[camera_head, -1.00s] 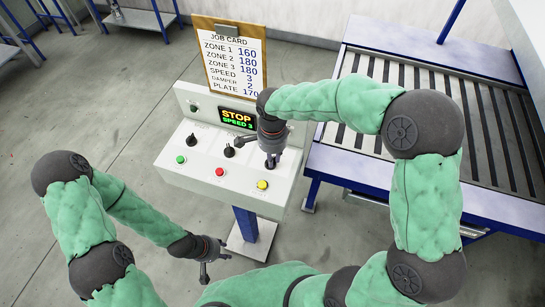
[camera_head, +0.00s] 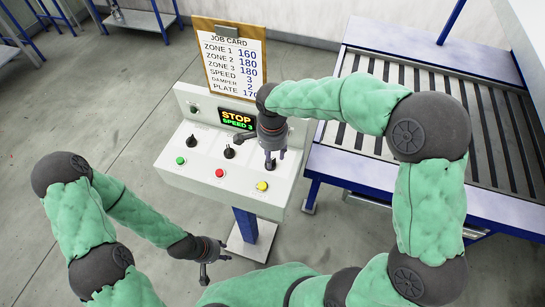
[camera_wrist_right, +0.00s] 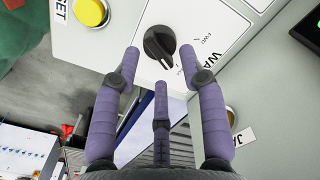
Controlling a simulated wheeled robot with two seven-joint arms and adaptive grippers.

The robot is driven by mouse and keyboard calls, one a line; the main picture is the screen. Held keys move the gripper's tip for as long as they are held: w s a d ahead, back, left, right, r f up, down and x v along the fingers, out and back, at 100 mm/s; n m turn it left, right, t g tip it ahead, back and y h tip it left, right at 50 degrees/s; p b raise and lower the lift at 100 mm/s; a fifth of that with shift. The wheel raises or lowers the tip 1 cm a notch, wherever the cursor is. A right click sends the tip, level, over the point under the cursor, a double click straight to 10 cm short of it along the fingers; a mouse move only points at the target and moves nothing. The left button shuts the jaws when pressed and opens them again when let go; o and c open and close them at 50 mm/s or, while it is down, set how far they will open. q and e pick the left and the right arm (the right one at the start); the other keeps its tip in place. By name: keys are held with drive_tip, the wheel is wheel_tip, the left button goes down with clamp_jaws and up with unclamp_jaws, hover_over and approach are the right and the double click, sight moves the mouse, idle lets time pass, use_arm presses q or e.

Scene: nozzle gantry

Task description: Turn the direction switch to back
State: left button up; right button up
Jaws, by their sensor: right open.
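The control panel (camera_head: 205,185) stands in the middle of the head view. A black rotary switch (camera_wrist_right: 160,43) sits on its face in the right wrist view, beside a FWD marking and a partly hidden label starting "WA". The ridge on its knob slants from upper left to lower right. My right gripper (camera_wrist_right: 159,55) is open, with two fingertips on either side of the knob and the third finger below it; contact cannot be told. In the head view my right gripper (camera_head: 273,163) covers this switch. My left gripper (camera_head: 207,272) hangs low in front of the panel, apart from it.
Two more black knobs (camera_head: 191,141) (camera_head: 229,152) and green (camera_head: 180,160), red (camera_head: 219,172) and yellow (camera_head: 262,186) buttons are on the panel. The display (camera_head: 237,119) reads STOP, SPEED 3. A job card (camera_head: 232,65) stands behind. A roller conveyor (camera_head: 335,155) is at right.

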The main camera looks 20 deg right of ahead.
sight(273, 160)
wheel_tip(273, 160, up, 10)
drive_tip(key=shift+r, duration=0.2)
idle(0.6)
